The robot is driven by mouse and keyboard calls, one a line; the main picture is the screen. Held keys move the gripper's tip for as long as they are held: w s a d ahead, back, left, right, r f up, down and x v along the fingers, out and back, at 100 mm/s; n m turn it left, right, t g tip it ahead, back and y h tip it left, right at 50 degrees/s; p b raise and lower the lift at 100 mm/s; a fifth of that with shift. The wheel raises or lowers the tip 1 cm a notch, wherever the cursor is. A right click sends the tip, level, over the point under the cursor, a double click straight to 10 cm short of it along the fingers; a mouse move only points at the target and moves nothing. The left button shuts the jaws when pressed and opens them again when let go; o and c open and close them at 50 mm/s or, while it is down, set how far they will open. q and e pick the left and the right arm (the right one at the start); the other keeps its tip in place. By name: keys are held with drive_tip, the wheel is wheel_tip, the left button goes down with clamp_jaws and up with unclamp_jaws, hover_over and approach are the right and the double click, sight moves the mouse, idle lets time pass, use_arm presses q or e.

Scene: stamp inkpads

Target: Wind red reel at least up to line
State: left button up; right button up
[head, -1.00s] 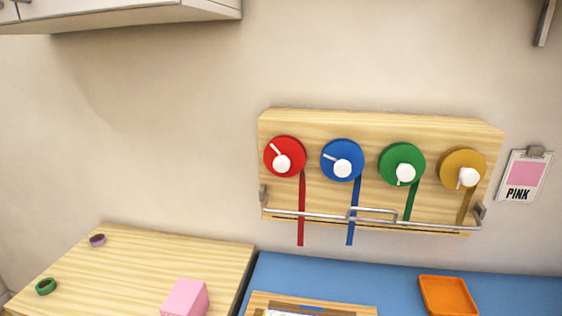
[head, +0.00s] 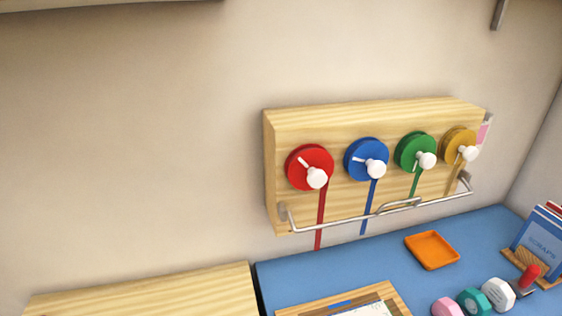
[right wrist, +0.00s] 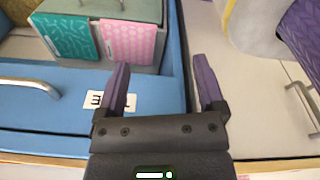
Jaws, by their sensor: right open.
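The red reel (head: 309,168) is at the left end of a wooden wall board (head: 290,123) in the head view. It has a white crank with a round knob (head: 317,178). A red ribbon (head: 320,217) hangs from it, passing behind the metal bar (head: 345,222) and ending below the board. I cannot make out a separate line mark. My right gripper (right wrist: 162,85) shows in the right wrist view, open and empty, over blue and grey drawer fronts, away from the reel. My left gripper is in no view.
Blue (head: 367,160), green (head: 415,152) and yellow (head: 459,145) reels sit to the right of the red one. The metal bar runs across the board's lower front. Below are an orange tray (head: 410,250), several stamps (head: 497,294) and a wooden counter (head: 150,293).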

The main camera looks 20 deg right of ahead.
sight(319, 181)
drive_tip(key=w+a+r+m+t+y+p, duration=0.15)
drive_tip(key=w+r+m+p, duration=0.35)
drive_tip(key=r, duration=0.7)
drive_tip(key=w+a+r+m+t+y+p, duration=0.1)
drive_tip(key=w+r+t+p, duration=0.2)
drive_tip(key=w+r, duration=0.7)
drive_tip(key=w+a+r+m+t+y+p, duration=0.1)
drive_tip(key=w+a+r+m+t+p, duration=0.2)
drive_tip(key=r, duration=1.2)
drive_tip(key=w+d+r+m+t+h, duration=0.2)
drive_tip(key=w+d+r+m+t, duration=0.3)
drive_tip(key=m, duration=0.6)
drive_tip(key=w+d+r+m+t+h, duration=0.35)
drive_tip(key=d+r+m, duration=0.2)
drive_tip(key=m, duration=0.55)
drive_tip(key=shift+t+y, duration=0.3)
drive_tip(key=shift+y, duration=0.1)
drive_tip(key=w, duration=0.6)
drive_tip(key=w+b, duration=0.1)
drive_tip(key=w, duration=0.2)
drive_tip(key=shift+d+f, duration=0.25)
drive_tip(key=shift+f, duration=0.15)
drive_tip(key=shift+w, duration=0.5)
drive_tip(key=shift+r, duration=0.1)
clamp_jaws()
